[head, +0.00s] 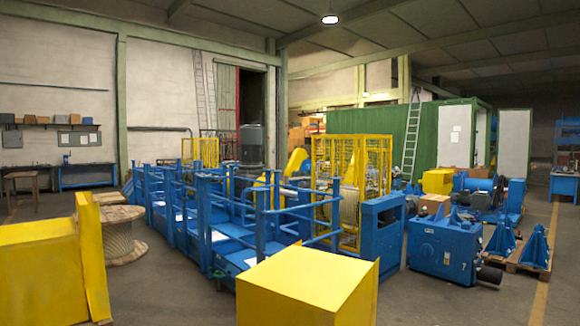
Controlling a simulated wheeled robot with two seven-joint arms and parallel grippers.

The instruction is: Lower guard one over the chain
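No chain can be made out, and I cannot tell which yellow part is guard one. A large yellow box-shaped cover (308,287) stands close in the front middle, cut off by the lower edge. Another yellow box-like piece (40,275) with an upright plate stands at the front left. A yellow mesh cage (335,165) stands behind the blue machine in the middle. A slanted yellow part (295,162) shows just left of the cage, partly hidden by blue railings. Neither of my grippers is in view.
A blue railed platform (235,262) fills the middle. A wooden cable reel (120,235) stands at left. A blue gearbox unit (443,250) and blue stands on a pallet (525,262) are at right. A ladder (412,140) leans on a green container (450,125). Floor at right front is clear.

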